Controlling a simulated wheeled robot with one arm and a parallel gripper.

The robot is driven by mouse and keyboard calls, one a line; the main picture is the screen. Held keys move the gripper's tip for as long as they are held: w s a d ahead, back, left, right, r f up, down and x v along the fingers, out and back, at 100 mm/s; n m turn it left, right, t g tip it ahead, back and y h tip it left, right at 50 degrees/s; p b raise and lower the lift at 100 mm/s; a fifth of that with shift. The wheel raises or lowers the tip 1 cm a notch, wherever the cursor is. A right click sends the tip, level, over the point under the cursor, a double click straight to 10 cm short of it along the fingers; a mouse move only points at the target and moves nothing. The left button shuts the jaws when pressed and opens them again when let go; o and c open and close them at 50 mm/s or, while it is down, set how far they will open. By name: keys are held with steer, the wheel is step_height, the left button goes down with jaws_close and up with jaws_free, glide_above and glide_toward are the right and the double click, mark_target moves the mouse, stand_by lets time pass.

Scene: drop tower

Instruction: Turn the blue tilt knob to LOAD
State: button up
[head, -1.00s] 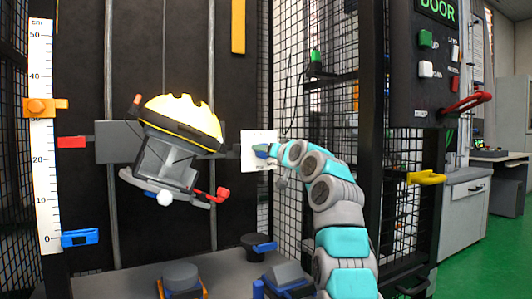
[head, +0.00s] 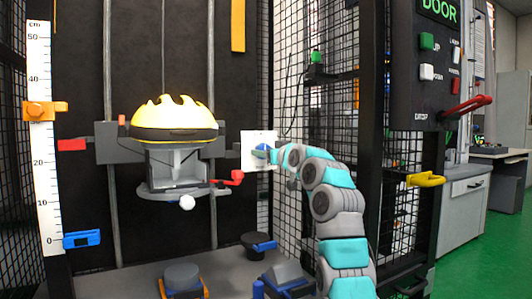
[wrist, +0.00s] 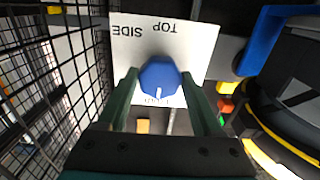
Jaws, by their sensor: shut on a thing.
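The blue tilt knob (wrist: 160,76) sits on a white label plate (wrist: 185,45) in the wrist view. The plate reads TOP and SIDE upside down, and a partly hidden word below the knob looks like LOAD. The knob's white pointer line points down toward that word. My gripper (wrist: 159,84) has a finger on each side of the knob and is shut on it. In the head view my gripper (head: 270,153) is at the white plate, with the knob (head: 261,151) partly hidden. The yellow helmet (head: 172,118) sits level on the carriage (head: 180,165).
A scale (head: 40,130) with an orange marker (head: 40,110) and a blue marker (head: 82,239) stands at left. Wire mesh (head: 300,110) is close beside the plate. A red lever (head: 466,106) and yellow handle (head: 425,179) stick out at right. Anvils stand below the carriage.

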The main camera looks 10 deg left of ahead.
steer(key=o, duration=1.4)
steer(key=shift+c, duration=0.2)
steer(key=shift+s, duration=0.1)
steer(key=b+v, duration=0.3)
steer(key=v, duration=0.4)
steer(key=shift+s+d, duration=0.2)
